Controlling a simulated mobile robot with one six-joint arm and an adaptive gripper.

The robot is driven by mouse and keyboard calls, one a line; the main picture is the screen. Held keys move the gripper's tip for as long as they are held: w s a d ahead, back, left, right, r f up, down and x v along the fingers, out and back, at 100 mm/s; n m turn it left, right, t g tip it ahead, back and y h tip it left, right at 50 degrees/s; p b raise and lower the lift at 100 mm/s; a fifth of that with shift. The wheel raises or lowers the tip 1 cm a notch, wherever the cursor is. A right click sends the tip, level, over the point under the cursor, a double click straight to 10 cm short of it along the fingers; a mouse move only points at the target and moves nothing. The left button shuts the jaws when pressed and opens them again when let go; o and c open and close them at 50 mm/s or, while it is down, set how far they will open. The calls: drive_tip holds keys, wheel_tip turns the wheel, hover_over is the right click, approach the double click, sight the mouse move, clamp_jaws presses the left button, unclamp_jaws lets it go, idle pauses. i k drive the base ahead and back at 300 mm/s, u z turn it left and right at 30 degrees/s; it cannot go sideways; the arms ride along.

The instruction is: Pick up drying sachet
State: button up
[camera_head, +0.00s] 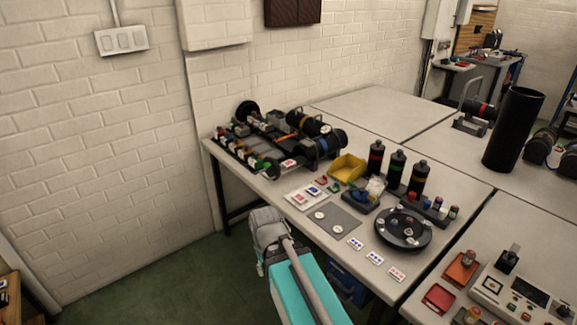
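Small white packets with coloured marks lie on the near table (340,251). They look like sachets, but I cannot tell for sure which is the drying sachet. One packet with blue marks (355,243) lies right of the grey mat. A second with blue marks (375,258) and one with red marks (397,273) lie along the front edge. More marked packets (305,197) lie on a pale tray to the left. My teal and grey arm shows at the bottom centre, in front of the table. My gripper cannot be made out.
A black round carousel (403,228), black bottles (397,168) and a yellow bin (347,168) stand close by. Racks and cylinders fill the left end. A tall black tube (513,130) stands behind. The back tabletop is largely clear.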

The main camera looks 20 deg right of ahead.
sight(290, 163)
drive_tip(key=k, duration=1.3)
drive_tip(key=u, duration=0.35)
drive_tip(key=i, duration=0.6)
drive_tip(key=u, duration=0.55)
drive_tip(key=i, duration=1.45)
drive_tip(key=z, duration=0.7)
drive_tip(key=i, duration=0.25)
drive_tip(key=z, duration=0.35)
